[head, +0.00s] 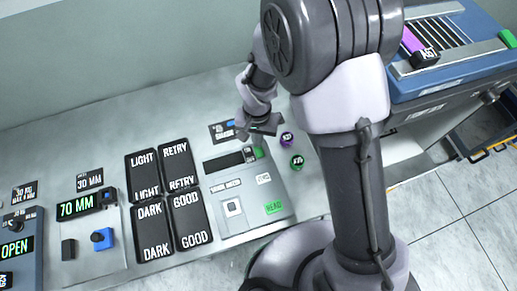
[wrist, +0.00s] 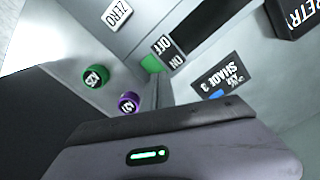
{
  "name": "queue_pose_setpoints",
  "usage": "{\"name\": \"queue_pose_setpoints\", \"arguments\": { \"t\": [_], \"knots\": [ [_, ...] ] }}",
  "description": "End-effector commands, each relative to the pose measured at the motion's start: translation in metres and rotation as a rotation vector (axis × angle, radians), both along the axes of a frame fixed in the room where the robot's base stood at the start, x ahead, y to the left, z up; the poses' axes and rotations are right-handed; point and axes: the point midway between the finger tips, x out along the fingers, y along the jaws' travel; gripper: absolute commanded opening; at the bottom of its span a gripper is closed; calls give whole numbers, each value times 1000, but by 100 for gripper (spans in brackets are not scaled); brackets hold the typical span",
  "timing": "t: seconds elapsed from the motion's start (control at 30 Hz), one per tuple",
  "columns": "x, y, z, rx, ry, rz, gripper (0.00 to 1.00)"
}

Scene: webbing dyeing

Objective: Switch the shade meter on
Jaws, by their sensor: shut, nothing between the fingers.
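The shade meter (head: 240,222) is a pale grey box on the bench in the head view. Its display window (head: 224,162) is dark and blank. A small black-labelled switch with a green part (head: 258,153) is at its upper right corner. In the wrist view the label reads ON and OFF, with the green part (wrist: 152,64) beside the OFF end. A green READ button (head: 274,207) and a white ZERO button (head: 263,178) sit lower on the box. My gripper (head: 260,128) is shut and empty, above the bench just behind the switch. Contact with the switch cannot be told.
A purple spool (head: 287,139) and a green spool (head: 297,161) stand right of the meter. A black name plate (head: 222,131) lies behind it. Black LIGHT, RETRY, DARK and GOOD trays (head: 170,200) lie to the left. A blue machine (head: 450,75) stands at the right.

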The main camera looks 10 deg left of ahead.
Motion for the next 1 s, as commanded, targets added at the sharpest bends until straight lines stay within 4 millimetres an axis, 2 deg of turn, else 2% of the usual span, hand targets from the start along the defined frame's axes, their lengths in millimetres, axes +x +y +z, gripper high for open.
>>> {"name": "queue_pose_setpoints", "arguments": {
  "t": [1.0],
  "knots": [
    [0,0,-12,0,0,0,0]
  ]
}}
